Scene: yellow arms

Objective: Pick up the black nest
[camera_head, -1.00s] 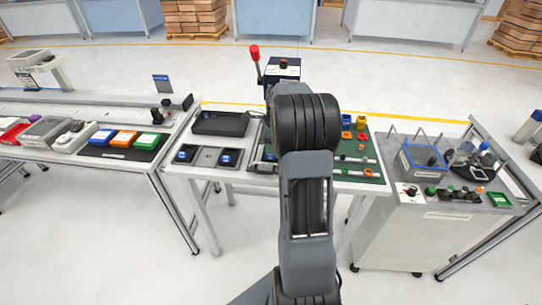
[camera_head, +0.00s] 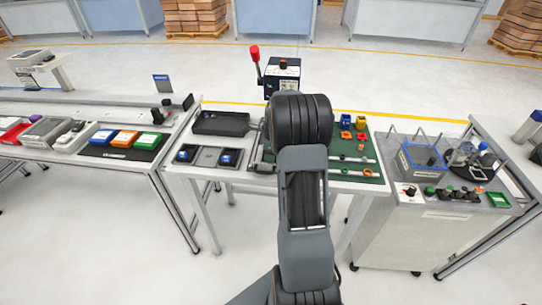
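A black open tray (camera_head: 220,123) sits at the back left of the middle table. In front of it lies a dark holder (camera_head: 207,158) with compartments and blue pieces in the outer ones. I cannot tell which of these two is the black nest. My arm rises through the middle of the view, to the right of both. My gripper is not visible.
A box with a red-knobbed lever (camera_head: 282,75) stands at the table's back. A green mat (camera_head: 372,178) with small coloured parts lies right of my arm. A cart with a blue-edged clear bin (camera_head: 424,160) stands further right. The left bench holds coloured boxes (camera_head: 124,139).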

